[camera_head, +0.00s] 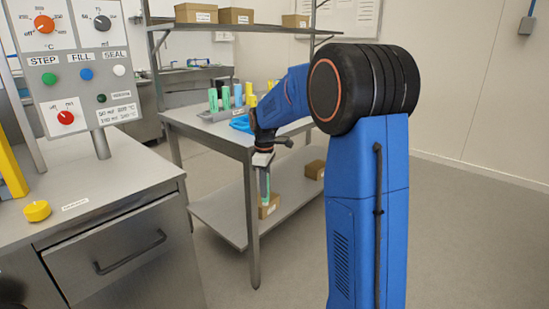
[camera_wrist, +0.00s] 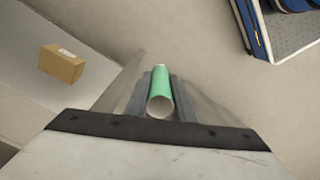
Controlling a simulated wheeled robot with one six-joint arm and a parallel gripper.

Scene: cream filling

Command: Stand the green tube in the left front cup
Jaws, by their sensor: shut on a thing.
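The green tube (camera_wrist: 161,92) is between the two fingers of my gripper (camera_wrist: 159,98) in the wrist view, its open white-rimmed end toward the camera. In the head view my gripper (camera_head: 265,178) hangs pointing down beside the front edge of the steel table (camera_head: 215,133), below the level of its top. The held tube is small and hard to make out there. I cannot pick out the left front cup in either view.
Several upright coloured tubes stand in a grey holder (camera_head: 211,117) on the steel table, near a blue object (camera_head: 241,123). Cardboard boxes sit on its lower shelf (camera_head: 225,212). A counter with a control panel (camera_head: 85,55) and yellow lid (camera_head: 37,211) is at left.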

